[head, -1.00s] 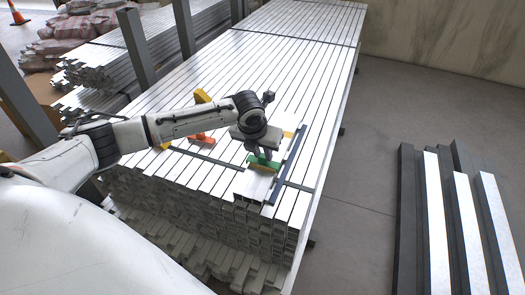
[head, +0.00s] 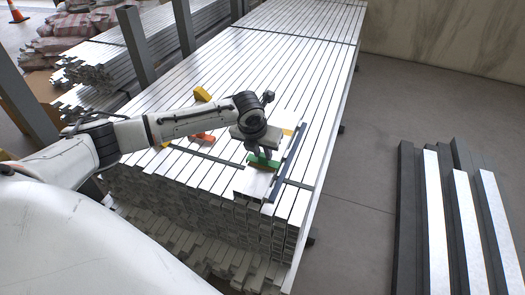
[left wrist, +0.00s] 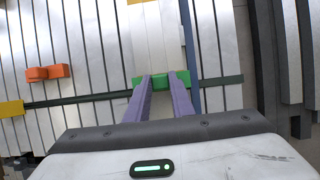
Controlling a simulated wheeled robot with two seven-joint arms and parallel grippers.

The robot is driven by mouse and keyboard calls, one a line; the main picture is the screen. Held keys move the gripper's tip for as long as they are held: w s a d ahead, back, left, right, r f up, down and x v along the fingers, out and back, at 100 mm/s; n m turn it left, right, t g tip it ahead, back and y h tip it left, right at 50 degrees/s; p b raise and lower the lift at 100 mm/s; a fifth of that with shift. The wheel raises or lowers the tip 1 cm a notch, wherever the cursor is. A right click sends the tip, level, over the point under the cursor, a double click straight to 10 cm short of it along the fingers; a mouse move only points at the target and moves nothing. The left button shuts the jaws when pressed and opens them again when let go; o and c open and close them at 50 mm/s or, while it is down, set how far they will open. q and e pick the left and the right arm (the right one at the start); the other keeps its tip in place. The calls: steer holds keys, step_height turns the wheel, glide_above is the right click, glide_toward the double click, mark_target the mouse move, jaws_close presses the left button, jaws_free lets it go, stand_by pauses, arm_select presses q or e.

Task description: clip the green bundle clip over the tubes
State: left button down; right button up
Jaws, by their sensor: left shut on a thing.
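The green bundle clip (head: 263,163) is in my left gripper (head: 264,153), above the front end of a raised group of pale tubes (head: 252,184). The left wrist view shows the clip (left wrist: 161,81) lying crosswise between my two purple fingertips (left wrist: 162,83), with the pale tubes (left wrist: 158,35) beyond it. The fingers are shut on the clip. I cannot tell whether the clip touches the tubes or is seated over them. My right gripper is in neither view.
An orange clip (head: 203,137) and a yellow clip (head: 203,94) lie on the large tube stack, left of my gripper. A dark blue bar (head: 290,155) stands just right of the tubes. A dark strap (left wrist: 70,102) crosses the stack. Grey floor is open at right, before more stacked bars (head: 440,220).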

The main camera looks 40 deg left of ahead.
arm_select(q)
steer(key=shift+f, duration=0.45)
steer(key=shift+f, duration=0.25)
steer(key=c, duration=0.9)
jaws_free()
